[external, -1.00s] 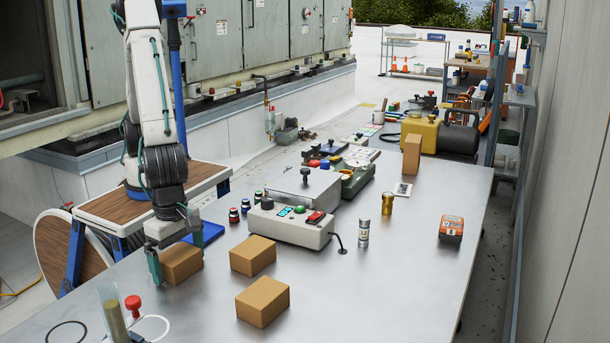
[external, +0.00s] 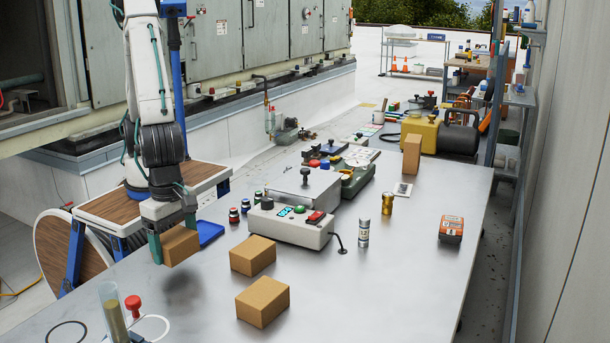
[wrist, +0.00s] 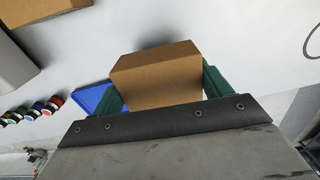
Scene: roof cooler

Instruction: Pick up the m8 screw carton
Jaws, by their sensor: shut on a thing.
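My gripper (external: 173,240) is shut on a plain brown carton (external: 181,245) at the left side of the metal table. The carton is raised a little above the table top. In the wrist view the carton (wrist: 158,77) sits between the two green fingers. No label shows on it, so I cannot tell whether it is the m8 screw carton. Two similar brown cartons lie on the table, one at the centre (external: 253,255) and one nearer the front (external: 263,301). A third, upright carton (external: 411,154) stands farther back.
A control box (external: 290,228) with buttons stands right of the held carton. A clear tube (external: 112,312) and a red knob (external: 133,304) are at the front left. A blue tray (external: 208,232) lies behind the gripper. The right front of the table (external: 400,300) is clear.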

